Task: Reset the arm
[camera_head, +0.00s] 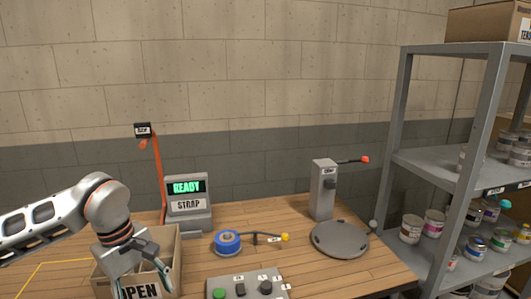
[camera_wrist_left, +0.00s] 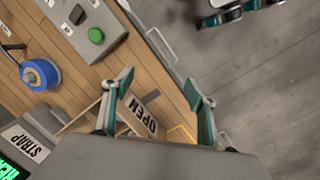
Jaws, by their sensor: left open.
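My left arm comes in from the left in the head view, and my left gripper (camera_head: 145,282) hangs over the open cardboard box (camera_head: 166,252) marked OPEN. In the left wrist view the two teal-padded fingers of my left gripper (camera_wrist_left: 160,92) stand wide apart with nothing between them. The box's OPEN label (camera_wrist_left: 140,116) shows beyond them. Dark parts with teal pads, which look like my right gripper (camera_wrist_left: 228,14), show at the top edge of the wrist view, partly cut off. My right arm does not show in the head view.
The wooden table bears a READY/STRAP machine (camera_head: 188,203), a blue tape roll (camera_head: 227,241), a button panel (camera_head: 248,286), a grey post (camera_head: 323,190) with a red-tipped lever and a round plate (camera_head: 339,239). A metal shelf (camera_head: 440,170) with several cans stands at right.

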